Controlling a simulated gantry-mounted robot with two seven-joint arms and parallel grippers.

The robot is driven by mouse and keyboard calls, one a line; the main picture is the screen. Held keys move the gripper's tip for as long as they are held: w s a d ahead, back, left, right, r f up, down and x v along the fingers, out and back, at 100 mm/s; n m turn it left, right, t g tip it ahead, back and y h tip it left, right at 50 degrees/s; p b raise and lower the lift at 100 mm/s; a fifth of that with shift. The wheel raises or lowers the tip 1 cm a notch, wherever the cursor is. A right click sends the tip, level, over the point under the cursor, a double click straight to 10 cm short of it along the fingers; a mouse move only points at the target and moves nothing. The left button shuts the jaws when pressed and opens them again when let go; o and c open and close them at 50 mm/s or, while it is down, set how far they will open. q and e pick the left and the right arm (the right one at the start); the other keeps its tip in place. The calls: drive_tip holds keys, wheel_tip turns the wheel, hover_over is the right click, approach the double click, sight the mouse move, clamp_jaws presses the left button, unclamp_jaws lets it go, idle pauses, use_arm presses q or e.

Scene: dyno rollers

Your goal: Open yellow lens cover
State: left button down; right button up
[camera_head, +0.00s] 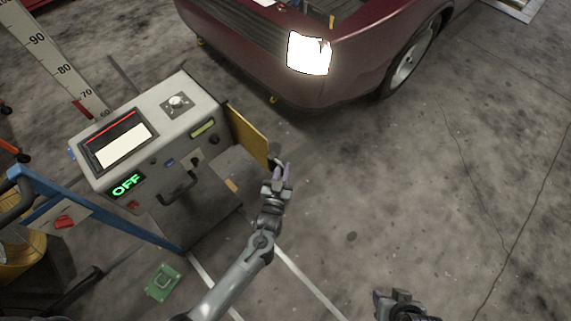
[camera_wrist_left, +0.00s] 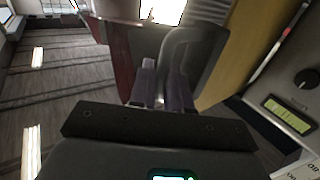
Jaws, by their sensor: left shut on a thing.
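The yellow lens cover (camera_head: 247,135) is a flat panel at the right side of the grey headlight tester box. It stands out from the box at an angle, on the side toward the car. My left gripper (camera_head: 281,168) is at the cover's near outer end, shut on its dark handle. In the left wrist view the fingers (camera_wrist_left: 163,82) close on the dark handle (camera_wrist_left: 187,42), and the yellow cover (camera_wrist_left: 228,55) shows to the right of them. The fingers hide part of the handle. My right gripper (camera_head: 395,302) is partly in view at the bottom edge, away from the cover.
The tester box (camera_head: 150,135) has a screen, a knob and a green OFF display. A dark red car (camera_head: 300,85) with a lit headlight (camera_head: 309,54) stands beyond the cover. A blue frame (camera_head: 110,215) stands at left. The floor at right is clear.

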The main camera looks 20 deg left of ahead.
use_arm(q)
drive_tip(key=c, duration=1.3)
unclamp_jaws()
drive_tip(key=shift+s, duration=0.1)
drive_tip(key=s+d+p, duration=0.1)
drive_tip(key=s+p, duration=0.1)
drive_tip(key=s, duration=0.8)
drive_tip(key=shift+s+d, duration=0.15)
drive_tip(key=shift+s, duration=0.15)
